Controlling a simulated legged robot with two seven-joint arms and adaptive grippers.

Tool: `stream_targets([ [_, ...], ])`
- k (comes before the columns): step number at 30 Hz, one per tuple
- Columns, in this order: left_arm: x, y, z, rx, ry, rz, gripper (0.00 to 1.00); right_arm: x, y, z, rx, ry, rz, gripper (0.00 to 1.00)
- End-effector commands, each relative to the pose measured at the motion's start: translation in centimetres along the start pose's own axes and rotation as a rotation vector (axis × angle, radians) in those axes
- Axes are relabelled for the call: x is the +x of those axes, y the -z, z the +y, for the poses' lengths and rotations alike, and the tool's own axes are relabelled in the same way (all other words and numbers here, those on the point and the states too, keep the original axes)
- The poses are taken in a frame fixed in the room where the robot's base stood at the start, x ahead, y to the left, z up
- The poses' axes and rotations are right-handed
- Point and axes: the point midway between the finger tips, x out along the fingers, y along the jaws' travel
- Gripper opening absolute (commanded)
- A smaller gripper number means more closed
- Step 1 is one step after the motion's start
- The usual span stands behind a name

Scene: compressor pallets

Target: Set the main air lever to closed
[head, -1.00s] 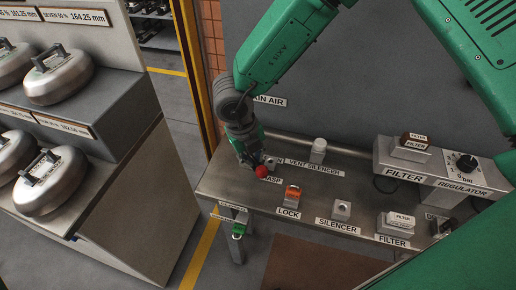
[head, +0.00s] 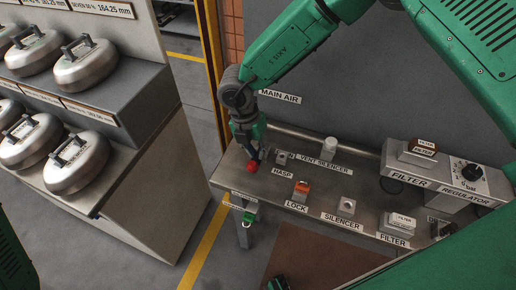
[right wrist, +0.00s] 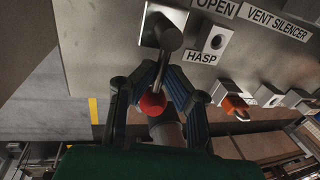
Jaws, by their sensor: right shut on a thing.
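The main air lever has a red ball knob (head: 252,167) and sits at the left end of the grey bench panel, below the MAIN AIR sign (head: 280,96). My right gripper (head: 255,157) reaches down to it from above and is shut on the lever at its knob. In the right wrist view the fingers (right wrist: 152,98) stand on both sides of the red knob (right wrist: 151,104). The grey metal lever pivot (right wrist: 165,30) shows above it, left of the OPEN sign (right wrist: 215,5). The CLOSED label is not readable.
A hasp (head: 282,158), an orange lock (head: 301,190), a vent silencer (head: 329,148) and a silencer (head: 346,207) stand right of the lever. A green padlock (head: 248,218) hangs at the bench's front. Shelves with round steel weights (head: 88,64) stand left, across an open floor gap.

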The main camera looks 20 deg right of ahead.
Motion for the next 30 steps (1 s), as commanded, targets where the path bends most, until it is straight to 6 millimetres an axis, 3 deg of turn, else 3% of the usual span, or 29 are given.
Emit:
stream_targets([
  [18,-0.22,0.01,0.0,0.0,0.0,0.0,0.48,-0.32,-0.34,0.43,0.048,-0.009,0.004,0.0],
  [20,-0.22,0.01,0.0,0.0,0.0,0.0,0.48,-0.32,-0.34,0.43,0.048,-0.009,0.004,0.24],
  [21,-0.22,0.01,0.0,0.0,0.0,0.0,0.48,-0.3,-0.33,0.41,0.048,-0.009,0.004,0.3],
  [30,-0.25,-0.1,0.0,0.0,0.0,0.002,0.48,-0.24,-0.12,0.23,0.044,-0.004,0.006,0.3],
])
